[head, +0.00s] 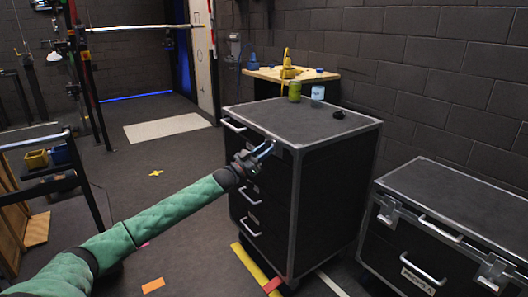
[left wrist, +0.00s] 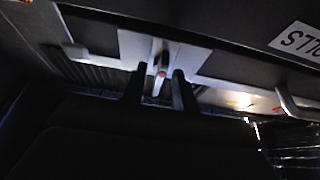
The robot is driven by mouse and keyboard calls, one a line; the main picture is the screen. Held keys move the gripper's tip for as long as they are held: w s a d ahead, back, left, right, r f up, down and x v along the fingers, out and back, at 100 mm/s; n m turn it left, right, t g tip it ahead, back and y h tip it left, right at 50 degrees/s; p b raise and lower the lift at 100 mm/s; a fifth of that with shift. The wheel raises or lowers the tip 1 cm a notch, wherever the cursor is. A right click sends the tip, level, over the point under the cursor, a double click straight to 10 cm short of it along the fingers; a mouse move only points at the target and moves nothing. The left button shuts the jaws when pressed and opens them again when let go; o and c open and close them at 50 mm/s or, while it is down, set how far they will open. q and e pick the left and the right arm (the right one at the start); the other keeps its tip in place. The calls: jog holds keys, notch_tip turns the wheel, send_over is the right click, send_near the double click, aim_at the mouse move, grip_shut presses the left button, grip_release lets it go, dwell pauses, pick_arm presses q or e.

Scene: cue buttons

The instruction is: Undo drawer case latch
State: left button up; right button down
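The black drawer case (head: 318,190) with silver edges stands in the middle of the head view, with several drawers and pale bar handles on its front. My left gripper (head: 262,150) is at the top of that front, near the upper right corner. In the left wrist view its two dark fingers (left wrist: 158,88) are apart. The metal latch (left wrist: 160,80), with a small red spot, shows between them on a pale plate (left wrist: 190,56). I cannot tell whether the fingers touch it. In the head view the gripper mostly hides the latch. My right gripper is not in view.
A second black case (head: 470,200) with metal latches stands at the right. A green can (head: 294,91), a white-and-blue container (head: 318,91) and a small dark object (head: 339,114) are on the case top. A wooden table (head: 270,73) stands behind.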

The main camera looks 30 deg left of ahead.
pick_arm(q)
jog(key=v, duration=0.7)
jog(key=shift+s+f, duration=0.2)
jog(key=shift+s, duration=0.1)
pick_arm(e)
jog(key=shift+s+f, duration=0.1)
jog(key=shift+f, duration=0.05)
pick_arm(q)
jog(key=shift+a, duration=0.15)
dwell(0.4)
